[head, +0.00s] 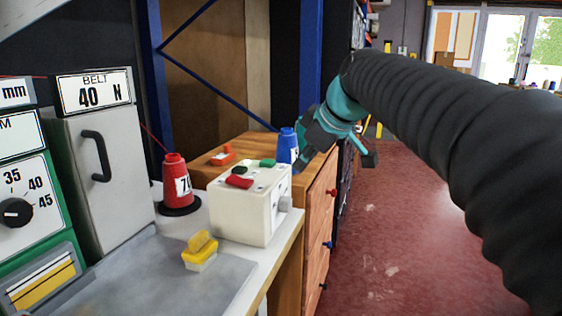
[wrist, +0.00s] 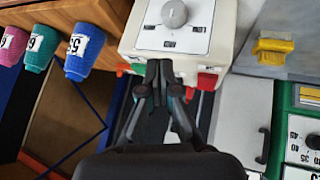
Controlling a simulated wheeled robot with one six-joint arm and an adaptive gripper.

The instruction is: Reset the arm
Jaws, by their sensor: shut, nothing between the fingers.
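My gripper (head: 306,153) is dark grey, on a teal wrist, at the end of my black-sleeved arm that reaches in from the right in the head view. It hangs to the right of a white control box and in front of a blue spool. In the wrist view my gripper (wrist: 159,70) points up the picture with its fingertips together and nothing between them. The white control box (head: 238,217) has red and green buttons on top; its knob face (wrist: 190,35) shows just beyond the fingertips in the wrist view. I cannot tell the exact gap.
A red spool (head: 176,182), a yellow-topped block (head: 200,250) and the blue spool (head: 287,145) stand near the box. A grey-fronted cabinet (head: 95,190) is at the left. A wooden drawer unit (head: 318,215) stands behind. The red floor (head: 400,230) at the right is clear.

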